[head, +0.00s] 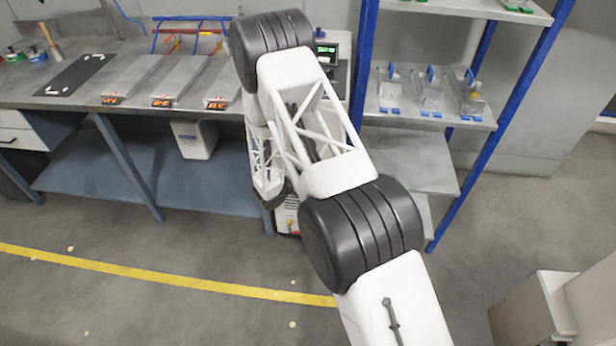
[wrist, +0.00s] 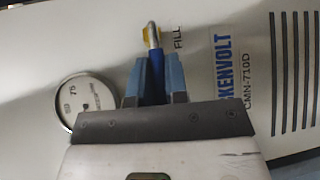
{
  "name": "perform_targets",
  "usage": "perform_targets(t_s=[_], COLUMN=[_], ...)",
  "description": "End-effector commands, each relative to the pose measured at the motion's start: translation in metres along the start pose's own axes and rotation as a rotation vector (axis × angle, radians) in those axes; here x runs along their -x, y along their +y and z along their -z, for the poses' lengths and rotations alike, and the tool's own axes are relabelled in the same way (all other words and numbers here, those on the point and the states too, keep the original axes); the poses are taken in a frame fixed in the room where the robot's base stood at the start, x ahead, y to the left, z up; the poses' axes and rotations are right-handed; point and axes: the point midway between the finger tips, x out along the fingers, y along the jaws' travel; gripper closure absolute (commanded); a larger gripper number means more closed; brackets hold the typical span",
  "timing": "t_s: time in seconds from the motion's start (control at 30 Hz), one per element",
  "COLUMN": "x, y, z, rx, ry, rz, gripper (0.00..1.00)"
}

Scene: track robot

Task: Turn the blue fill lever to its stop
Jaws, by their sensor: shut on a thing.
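The blue fill lever (wrist: 156,62) shows in the wrist view, with a silver end on a yellow hub beside the printed word FILL. My gripper (wrist: 158,78) is shut on the lever, with one blue-grey finger on each side of its blue handle. The lever points nearly straight up and down in the wrist picture. Its lower part is hidden between my fingers. In the head view, my arm hides the gripper and the lever.
A round gauge (wrist: 90,100) sits left of my gripper on the pale panel, and dark vent slots (wrist: 298,70) lie at right. In the head view, a workbench (head: 60,95) stands at left and a blue-framed shelf rack (head: 495,150) at right.

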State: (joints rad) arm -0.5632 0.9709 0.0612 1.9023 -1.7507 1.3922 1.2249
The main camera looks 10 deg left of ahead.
Motion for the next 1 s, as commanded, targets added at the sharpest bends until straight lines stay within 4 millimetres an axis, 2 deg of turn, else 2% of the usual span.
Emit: perform_targets(t_s=[0.57,1.0], x=[0.000,-0.006], y=[-0.005,-0.021], z=[0.001,0.000], rx=[0.052,0.274], ry=[-0.014,-0.077], rz=[-0.051,-0.274], gripper=[1.00,1.00])
